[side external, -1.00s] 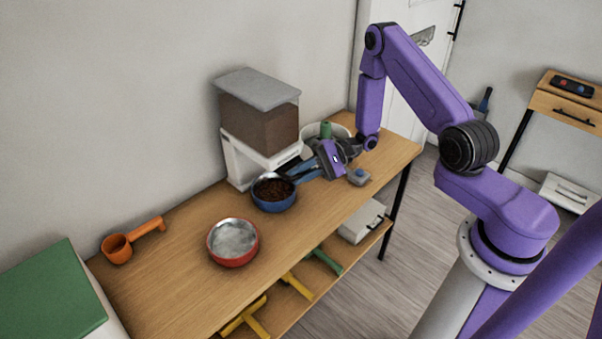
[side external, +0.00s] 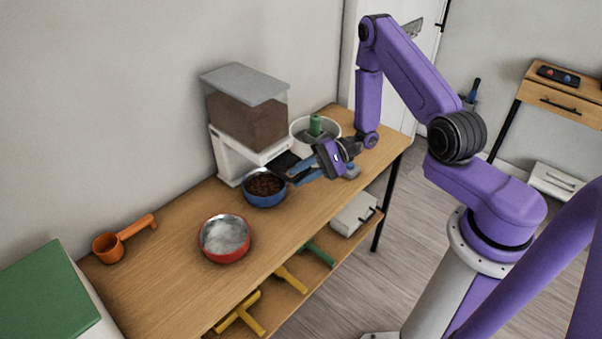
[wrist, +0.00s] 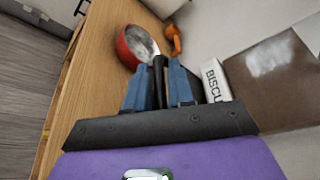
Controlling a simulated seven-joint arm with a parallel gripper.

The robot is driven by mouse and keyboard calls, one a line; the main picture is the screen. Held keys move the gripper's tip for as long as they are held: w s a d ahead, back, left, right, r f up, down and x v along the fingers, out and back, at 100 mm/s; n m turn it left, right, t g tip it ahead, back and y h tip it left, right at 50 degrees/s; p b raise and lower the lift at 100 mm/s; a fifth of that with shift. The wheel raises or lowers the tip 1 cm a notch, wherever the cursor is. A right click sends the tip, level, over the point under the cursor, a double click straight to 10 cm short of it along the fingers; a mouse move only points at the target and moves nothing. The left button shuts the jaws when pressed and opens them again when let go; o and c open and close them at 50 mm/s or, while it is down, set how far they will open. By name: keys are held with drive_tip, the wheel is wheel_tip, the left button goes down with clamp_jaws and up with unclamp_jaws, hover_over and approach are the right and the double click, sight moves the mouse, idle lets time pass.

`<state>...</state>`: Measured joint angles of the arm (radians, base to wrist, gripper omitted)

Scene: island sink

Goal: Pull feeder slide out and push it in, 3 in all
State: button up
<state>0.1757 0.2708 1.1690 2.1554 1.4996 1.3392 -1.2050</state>
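The feeder stands against the wall, with a brown-filled hopper (side external: 246,118), a grey lid and a white stand (side external: 229,158). Its dark slide (side external: 286,163) shows at the front of the stand. My gripper (side external: 293,177), with blue fingers, is in front of the feeder. In the wrist view its fingers (wrist: 160,85) stand on both sides of a black upright bar (wrist: 158,72), which looks like the slide's handle and fills the gap. The blue bowl (side external: 265,190) holds brown kibble and stands below the feeder's front, left of the fingers.
A red bowl (side external: 225,239) and an orange scoop (side external: 123,238) are farther left on the wooden table (side external: 180,255). A white bowl (side external: 301,132) with a green item (side external: 315,124) stands behind my gripper. The table's front edge is close by.

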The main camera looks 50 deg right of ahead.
drive_tip(key=v, duration=1.7)
drive_tip(key=shift+d, duration=0.15)
drive_tip(key=shift+s+r, duration=0.1)
drive_tip(key=w+d+f+m+g+y, duration=0.2)
drive_tip(key=w+f+m+g+y, duration=0.1)
drive_tip(key=w+f+m+g, duration=0.15)
drive_tip(key=shift+m+g, duration=0.25)
drive_tip(key=shift+m, duration=0.3)
drive_tip(key=a, duration=1.1)
drive_tip(key=w+a+r, duration=0.1)
drive_tip(key=a, duration=0.5)
clamp_jaws()
